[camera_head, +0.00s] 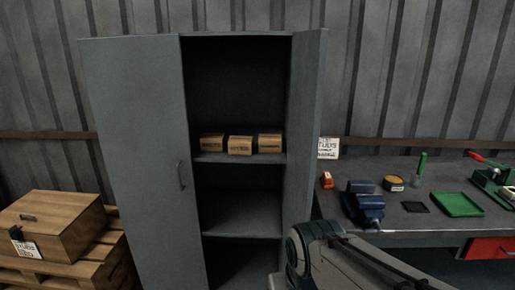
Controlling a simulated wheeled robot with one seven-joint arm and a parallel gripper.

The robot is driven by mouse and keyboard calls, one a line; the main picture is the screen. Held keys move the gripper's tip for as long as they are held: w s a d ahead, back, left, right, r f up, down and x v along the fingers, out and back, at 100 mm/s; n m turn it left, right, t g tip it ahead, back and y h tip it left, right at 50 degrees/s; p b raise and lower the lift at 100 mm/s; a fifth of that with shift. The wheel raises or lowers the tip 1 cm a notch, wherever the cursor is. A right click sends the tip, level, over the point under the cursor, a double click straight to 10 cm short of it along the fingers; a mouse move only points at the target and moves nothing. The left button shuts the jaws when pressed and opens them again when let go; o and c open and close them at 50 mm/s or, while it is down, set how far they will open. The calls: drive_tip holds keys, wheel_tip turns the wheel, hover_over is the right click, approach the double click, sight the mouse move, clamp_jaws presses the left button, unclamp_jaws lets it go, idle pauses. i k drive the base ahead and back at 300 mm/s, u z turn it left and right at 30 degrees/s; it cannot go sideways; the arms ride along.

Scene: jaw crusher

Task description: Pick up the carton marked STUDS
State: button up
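Three small brown cartons sit side by side on the upper visible shelf of the grey cabinet (240,222): a left one (212,142), a middle one (240,145) and a right one (270,143). Each has dark print on its front, too small to read, so I cannot tell which is marked STUDS. The cabinet's doors stand open and its lower shelves look empty. My arm shows at the bottom right, well in front of the cabinet. My gripper is not in view.
The workbench (415,228) at the right holds a blue vise (363,203), a green tray (457,204) and small items. A white card (328,148) with writing stands behind it. A wooden box (52,222) sits on a pallet (95,262) at the left.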

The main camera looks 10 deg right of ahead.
sight(237, 145)
drive_tip(key=u, duration=0.35)
drive_tip(key=k, duration=0.5)
drive_tip(key=u, duration=1.05)
drive_tip(key=k, duration=0.85)
drive_tip(key=u, duration=0.5)
drive_tip(key=i, duration=1.25)
drive_tip(key=z, duration=0.55)
drive_tip(key=i, duration=1.6)
drive_tip(key=z, duration=1.45)
drive_tip(key=i, duration=0.75)
drive_tip(key=z, duration=0.9)
